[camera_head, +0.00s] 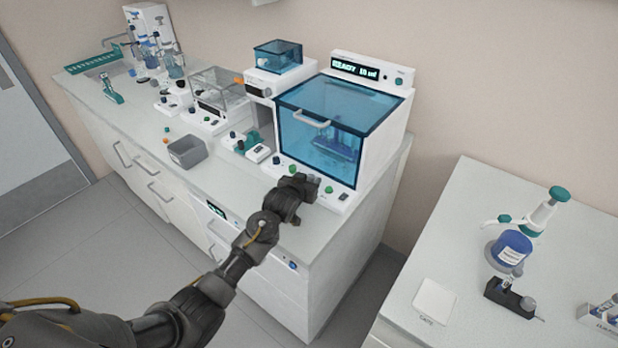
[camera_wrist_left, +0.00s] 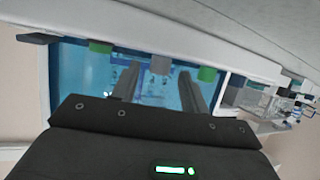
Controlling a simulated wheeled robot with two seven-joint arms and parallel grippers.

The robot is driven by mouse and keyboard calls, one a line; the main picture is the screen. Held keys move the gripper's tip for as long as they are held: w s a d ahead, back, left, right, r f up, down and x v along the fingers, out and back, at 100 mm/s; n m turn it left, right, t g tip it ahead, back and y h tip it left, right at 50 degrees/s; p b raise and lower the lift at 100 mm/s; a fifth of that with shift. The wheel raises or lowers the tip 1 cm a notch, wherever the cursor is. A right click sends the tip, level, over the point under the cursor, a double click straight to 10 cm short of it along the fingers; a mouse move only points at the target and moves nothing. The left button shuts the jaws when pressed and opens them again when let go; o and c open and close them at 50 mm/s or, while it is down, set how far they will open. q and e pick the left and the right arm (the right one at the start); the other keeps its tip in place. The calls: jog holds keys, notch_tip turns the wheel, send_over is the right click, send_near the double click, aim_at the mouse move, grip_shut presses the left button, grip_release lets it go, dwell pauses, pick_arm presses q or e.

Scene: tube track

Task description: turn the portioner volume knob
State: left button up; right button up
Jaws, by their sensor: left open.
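The portioner (camera_head: 372,150) is a white machine with a blue see-through cover, at the right end of the long bench. Its display (camera_head: 355,69) appears to read READY and a volume of about 10 ml. My left gripper (camera_head: 306,184) is at its front control strip and hides part of it. In the left wrist view, a grey knob (camera_wrist_left: 160,64) lies between the lines of my two open fingers (camera_wrist_left: 158,88), with a green button (camera_wrist_left: 100,47) and another green button (camera_wrist_left: 207,74) to either side. I cannot tell whether the fingers touch the knob. My right gripper is out of view.
A grey bin (camera_head: 187,152), a smaller blue-lidded device (camera_head: 275,67) and a clear-covered device (camera_head: 212,110) stand left along the bench. A second table (camera_head: 455,235) at right holds a dispenser bottle (camera_head: 510,248) and a white pad. Open floor lies between them.

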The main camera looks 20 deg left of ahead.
pick_arm(q)
jog(key=shift+w+d+f, duration=0.1)
jog(key=shift+w+f, duration=0.2)
jog(key=shift+w, duration=0.35)
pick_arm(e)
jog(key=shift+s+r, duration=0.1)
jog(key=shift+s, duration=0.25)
pick_arm(q)
jog(key=shift+c, duration=0.3)
grip_shut()
